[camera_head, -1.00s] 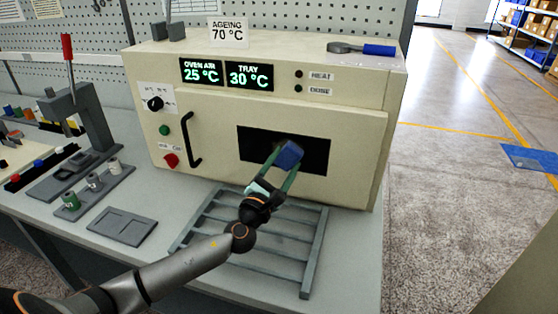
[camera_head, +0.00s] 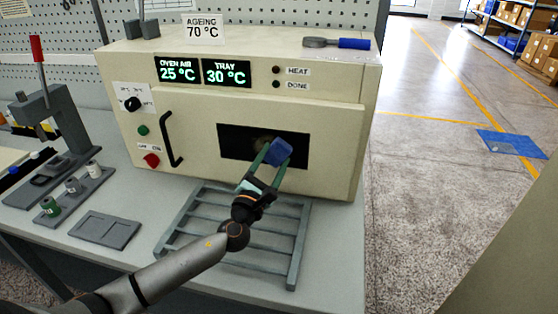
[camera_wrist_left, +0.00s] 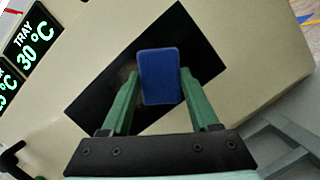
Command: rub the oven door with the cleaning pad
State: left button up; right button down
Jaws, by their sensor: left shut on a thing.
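The beige oven (camera_head: 200,180) stands on the bench, its door shut, with a dark window (camera_head: 230,145) and a black handle at the left. My left gripper (camera_head: 267,158) is shut on the blue cleaning pad (camera_head: 279,152) and holds it in front of the window's right half. In the left wrist view the pad (camera_wrist_left: 159,77) sits between the green fingers (camera_wrist_left: 160,98), over the dark window. A pale brownish smudge shows on the window just left of the pad. I cannot tell if the pad touches the glass. My right gripper is not in view.
A slatted grey rack (camera_head: 222,233) lies on the bench below my left gripper. A grey tray (camera_head: 103,230), small spindles and a red-handled press (camera_head: 50,125) stand to the left.

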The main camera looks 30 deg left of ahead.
pick_arm(q)
jog(key=shift+s+a+b, duration=0.2)
jog(key=shift+s+a, duration=0.05)
jog(key=shift+a, duration=0.8)
jog(key=shift+s+a+b, duration=0.2)
jog(key=shift+a, duration=0.85)
jog(key=shift+s+a+b, duration=0.2)
jog(key=shift+s+a, duration=0.05)
jog(key=shift+a, duration=0.8)
jog(key=shift+r+p, duration=0.35)
jog(key=shift+p, duration=0.1)
jog(key=shift+w+d+p, duration=0.2)
jog(key=shift+d+p, duration=0.1)
jog(key=shift+d, duration=0.6)
jog(key=shift+w+d+p, duration=0.2)
jog(key=shift+d+p, duration=0.05)
jog(key=shift+d, duration=0.65)
jog(key=shift+w+d+p, duration=0.2)
jog(key=shift+d+p, duration=0.1)
jog(key=shift+d, duration=0.6)
jog(key=shift+w+d+f+p, duration=0.1)
jog(key=shift+w+d+p, duration=0.05)
jog(key=shift+d, duration=0.5)
jog(key=shift+w+d+p, duration=0.1)
jog(key=shift+d+p, duration=0.05)
jog(key=shift+d, duration=0.45)
jog(key=shift+w, duration=0.15)
